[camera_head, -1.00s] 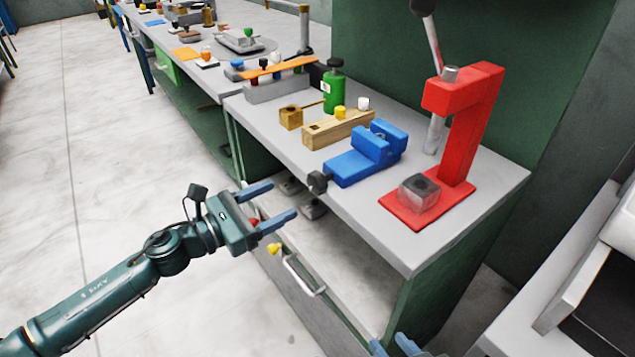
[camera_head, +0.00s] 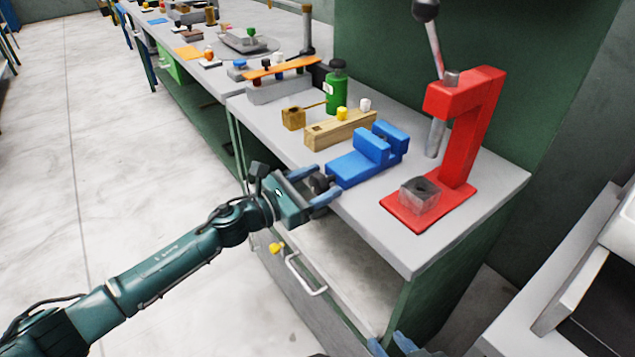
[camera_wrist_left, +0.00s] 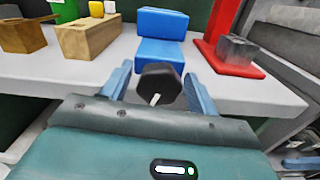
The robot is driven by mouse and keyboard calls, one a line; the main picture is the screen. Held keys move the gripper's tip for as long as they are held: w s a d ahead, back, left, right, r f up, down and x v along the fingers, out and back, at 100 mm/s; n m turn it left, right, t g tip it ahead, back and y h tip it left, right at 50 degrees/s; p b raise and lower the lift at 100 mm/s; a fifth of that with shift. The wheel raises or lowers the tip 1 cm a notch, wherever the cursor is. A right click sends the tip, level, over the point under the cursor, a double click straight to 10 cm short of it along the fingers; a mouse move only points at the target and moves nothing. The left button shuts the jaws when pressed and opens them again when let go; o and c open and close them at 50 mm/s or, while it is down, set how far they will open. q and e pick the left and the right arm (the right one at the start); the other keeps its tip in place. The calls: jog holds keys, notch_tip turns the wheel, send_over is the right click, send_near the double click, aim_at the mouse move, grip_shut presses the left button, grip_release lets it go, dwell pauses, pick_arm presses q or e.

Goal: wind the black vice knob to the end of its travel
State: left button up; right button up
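The blue vice (camera_head: 362,160) sits on the grey bench top. Its black knob (camera_head: 319,182) sticks out past the bench's front edge. My left gripper (camera_head: 324,184) is open, with one blue finger on each side of the knob. The left wrist view shows the black knob (camera_wrist_left: 160,82) between the fingers (camera_wrist_left: 158,88), with a visible gap on each side and a pale mark on its face. My right gripper (camera_head: 391,345) shows only as two blue fingertips, set apart, at the bottom edge; the rest is cut off.
A red press (camera_head: 468,130) with a clear block on its base stands right of the vice. A wooden block (camera_head: 340,130) and a green bottle (camera_head: 336,90) stand behind left. Below is an open drawer with a handle (camera_head: 305,275).

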pick_arm(q)
jog(key=c, duration=0.8)
jog(key=n, duration=0.3)
jog(key=shift+p, duration=0.3)
jog(key=shift+n, duration=0.7)
jog(key=o, duration=0.7)
jog(key=shift+o, duration=1.3)
